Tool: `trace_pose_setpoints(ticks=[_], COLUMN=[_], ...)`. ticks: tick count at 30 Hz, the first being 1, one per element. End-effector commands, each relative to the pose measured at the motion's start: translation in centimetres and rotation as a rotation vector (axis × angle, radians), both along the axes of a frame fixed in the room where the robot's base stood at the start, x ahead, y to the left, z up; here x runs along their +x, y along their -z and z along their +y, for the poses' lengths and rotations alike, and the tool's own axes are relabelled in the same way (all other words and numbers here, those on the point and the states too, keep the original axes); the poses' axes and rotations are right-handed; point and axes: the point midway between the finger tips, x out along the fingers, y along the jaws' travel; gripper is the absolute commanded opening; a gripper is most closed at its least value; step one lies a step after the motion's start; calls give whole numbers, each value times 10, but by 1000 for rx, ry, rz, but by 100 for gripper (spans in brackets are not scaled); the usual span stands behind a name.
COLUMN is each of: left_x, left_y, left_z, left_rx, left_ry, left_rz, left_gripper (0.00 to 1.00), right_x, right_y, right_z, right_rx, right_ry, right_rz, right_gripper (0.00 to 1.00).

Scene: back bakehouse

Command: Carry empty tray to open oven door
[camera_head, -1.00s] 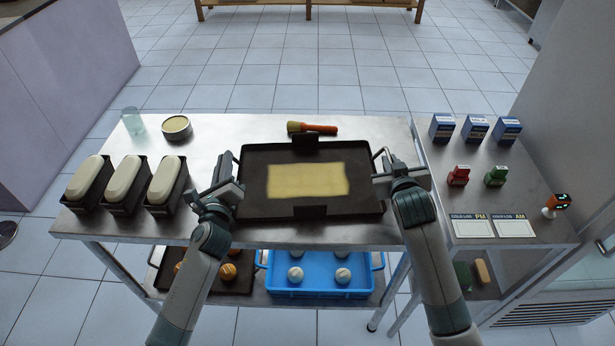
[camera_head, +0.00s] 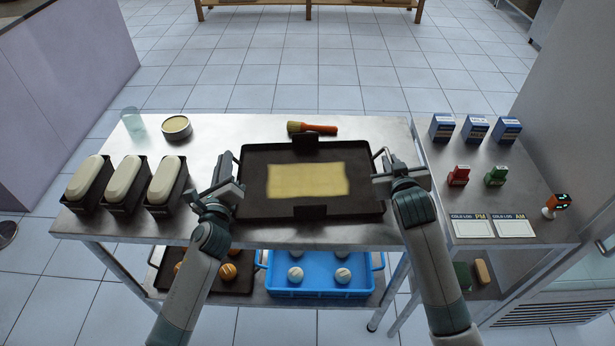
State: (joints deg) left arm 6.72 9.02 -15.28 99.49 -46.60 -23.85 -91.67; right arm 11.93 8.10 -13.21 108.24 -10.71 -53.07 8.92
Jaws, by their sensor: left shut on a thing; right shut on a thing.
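A dark rectangular tray (camera_head: 350,210) is at the middle of the steel table, with a pale yellow rectangular patch (camera_head: 308,180) on its floor. It has wire handles at its left and right ends. My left gripper (camera_head: 228,183) is shut on the tray's left handle. My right gripper (camera_head: 385,180) is shut on the tray's right handle. I cannot tell whether the tray touches the table or is slightly above it. No oven door shows in this view.
Several dough-filled loaf tins (camera_head: 163,183) stand left of the tray. A round tin (camera_head: 176,128), a clear glass (camera_head: 132,122) and an orange-handled brush (camera_head: 311,128) lie behind. A side table (camera_head: 520,200) with boxes and stamps adjoins on the right. A blue crate (camera_head: 318,291) sits below.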

Motion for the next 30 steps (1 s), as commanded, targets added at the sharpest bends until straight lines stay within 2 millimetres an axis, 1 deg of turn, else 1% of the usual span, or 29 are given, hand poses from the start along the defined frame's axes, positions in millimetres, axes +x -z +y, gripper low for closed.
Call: trace_pose_setpoints(ticks=[9, 17, 23, 30], left_x=[0, 0, 0, 0], left_y=[1, -3, -12, -31], left_z=[0, 0, 0, 0], left_rx=[2, 1, 1, 1], left_ry=[0, 0, 0, 0], left_rz=[1, -1, -1, -2], left_gripper=[0, 0, 0, 0], right_x=[0, 0, 1, 1], right_y=[0, -4, -13, -31], right_z=[0, 0, 0, 0], right_rx=[0, 0, 0, 0], right_ry=[1, 0, 0, 0], right_rz=[0, -3, -3, -4], right_gripper=[0, 0, 0, 0])
